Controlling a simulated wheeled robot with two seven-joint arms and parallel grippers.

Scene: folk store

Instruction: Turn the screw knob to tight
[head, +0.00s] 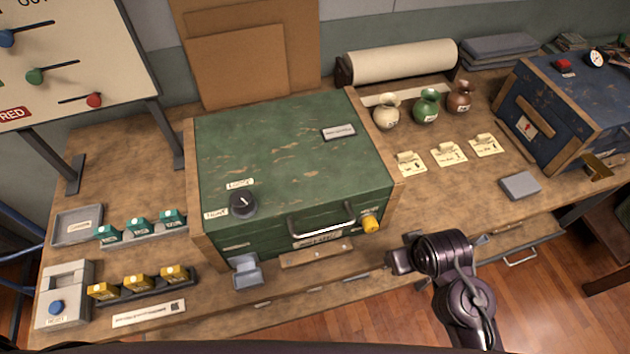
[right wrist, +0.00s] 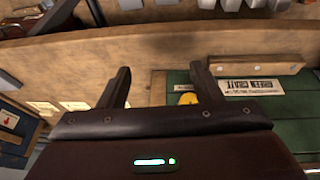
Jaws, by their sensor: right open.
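A black round knob (head: 243,204) with a pale pointer mark sits on the top of the green box (head: 290,150), near its front left corner. One small label lies left of the knob and another above it; their words are hard to read. A yellow knob (head: 370,223) sticks out of the box front at the right, and part of it shows in the right wrist view (right wrist: 187,98). My right gripper (head: 397,262) is in front of the box's right corner, apart from the black knob. Its two fingers (right wrist: 160,68) are spread and empty. My left gripper is out of view.
A metal handle (head: 322,220) juts from the box front. Blue-green and yellow cartridges (head: 138,282) stand in trays at the left. Three small vases (head: 426,106) and cards stand right of the box. A blue chest (head: 575,105) is at the far right.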

